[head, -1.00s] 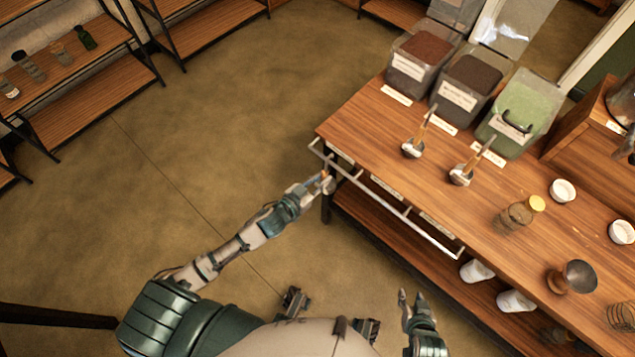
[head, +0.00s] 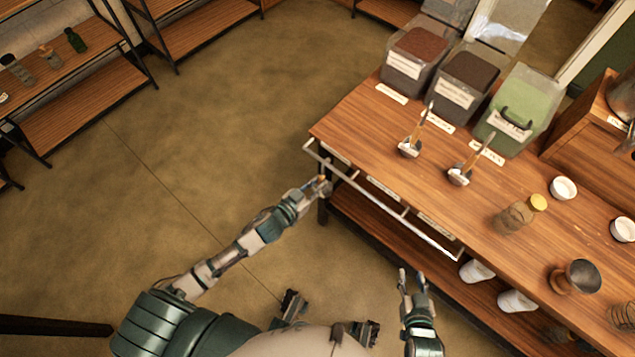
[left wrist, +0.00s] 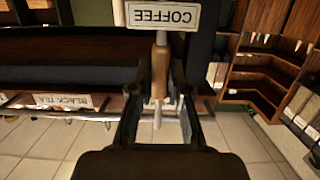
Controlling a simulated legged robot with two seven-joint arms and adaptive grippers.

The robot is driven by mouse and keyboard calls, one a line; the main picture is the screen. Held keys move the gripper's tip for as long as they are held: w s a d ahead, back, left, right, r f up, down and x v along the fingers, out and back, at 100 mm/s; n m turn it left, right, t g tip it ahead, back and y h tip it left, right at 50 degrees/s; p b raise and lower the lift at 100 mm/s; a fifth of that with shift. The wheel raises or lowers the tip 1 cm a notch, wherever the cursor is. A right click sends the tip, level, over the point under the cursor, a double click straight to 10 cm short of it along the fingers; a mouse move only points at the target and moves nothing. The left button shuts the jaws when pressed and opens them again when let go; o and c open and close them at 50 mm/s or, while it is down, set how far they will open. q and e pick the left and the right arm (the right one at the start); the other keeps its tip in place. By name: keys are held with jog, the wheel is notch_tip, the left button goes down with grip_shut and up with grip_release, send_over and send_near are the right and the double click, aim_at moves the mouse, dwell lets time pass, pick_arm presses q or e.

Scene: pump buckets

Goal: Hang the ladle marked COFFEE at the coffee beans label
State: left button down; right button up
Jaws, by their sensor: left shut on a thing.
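My left gripper (head: 322,187) is at the left end of the white rail (head: 382,204) on the table's front edge. In the left wrist view, the left gripper (left wrist: 160,112) is shut on the wooden handle of a ladle (left wrist: 160,72). A white tag reading COFFEE (left wrist: 163,15) shows upside down at that ladle. The ladle's bowl cannot be made out. Several pale labels, such as the middle one (head: 383,188), line the table edge, unreadable in the head view. A BLACK TEA label (left wrist: 62,101) shows in the wrist view. My right gripper (head: 412,279) is open and empty before the table.
Two other ladles (head: 409,148) (head: 459,174) stand on the wooden table (head: 395,135). Bins of brown (head: 416,60), dark (head: 467,85) and green (head: 518,108) contents stand behind them. A yellow-lidded jar (head: 515,216) and white cups are on the right.

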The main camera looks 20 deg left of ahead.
pick_arm(q)
jog(key=c, duration=1)
grip_release()
jog(key=shift+c, duration=0.2)
jog(key=v, duration=1.2)
jog(key=shift+f, duration=0.1)
